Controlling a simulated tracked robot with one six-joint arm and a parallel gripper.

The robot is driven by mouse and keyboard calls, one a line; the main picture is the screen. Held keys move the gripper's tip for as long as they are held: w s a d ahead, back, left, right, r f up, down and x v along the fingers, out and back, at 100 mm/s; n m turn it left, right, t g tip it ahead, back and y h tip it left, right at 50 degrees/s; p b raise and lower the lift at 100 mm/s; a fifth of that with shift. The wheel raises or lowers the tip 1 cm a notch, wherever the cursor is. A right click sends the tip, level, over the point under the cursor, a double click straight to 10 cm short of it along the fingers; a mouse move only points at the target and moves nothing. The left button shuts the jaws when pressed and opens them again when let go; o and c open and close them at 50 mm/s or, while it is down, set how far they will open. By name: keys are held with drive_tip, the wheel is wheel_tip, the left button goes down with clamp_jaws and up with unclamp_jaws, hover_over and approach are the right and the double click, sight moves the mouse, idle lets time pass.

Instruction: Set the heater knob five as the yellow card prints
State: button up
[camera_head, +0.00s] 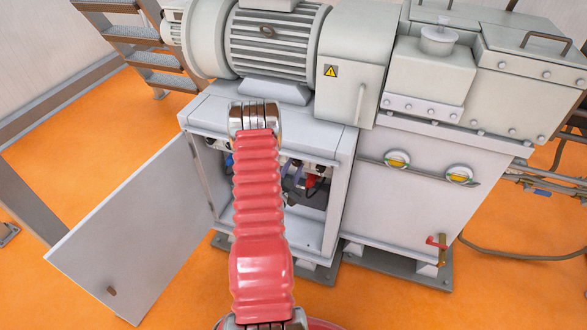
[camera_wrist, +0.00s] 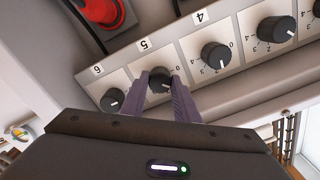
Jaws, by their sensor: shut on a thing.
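Heater knob five (camera_wrist: 159,80) is a black round knob on a pale plate marked 5 in the wrist view. My gripper (camera_wrist: 161,84) has one finger on either side of this knob and is shut on it. A white pointer mark on the knob seems to face the lower right. A printed 0 shows to the knob's right; its other scale numbers are hidden by the fingers. I see no yellow card in either view.
Knob six (camera_wrist: 112,100) is close on the left and knob four (camera_wrist: 216,55) on the right, with another knob (camera_wrist: 277,27) beyond. A red switch (camera_wrist: 103,12) sits above. The cabinet door (camera_head: 140,235) stands open to the left. A red-handled valve (camera_head: 437,243) is at the right.

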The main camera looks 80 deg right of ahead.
drive_tip(key=o, duration=1.1)
drive_tip(key=shift+d+r, duration=0.1)
drive_tip(key=shift+r, duration=0.05)
drive_tip(key=shift+c, duration=0.2)
drive_tip(key=shift+a, duration=0.2)
drive_tip(key=w+a, duration=0.1)
drive_tip(key=a, duration=1.2)
drive_tip(key=shift+w+a, duration=0.2)
drive_tip(key=shift+a, duration=0.05)
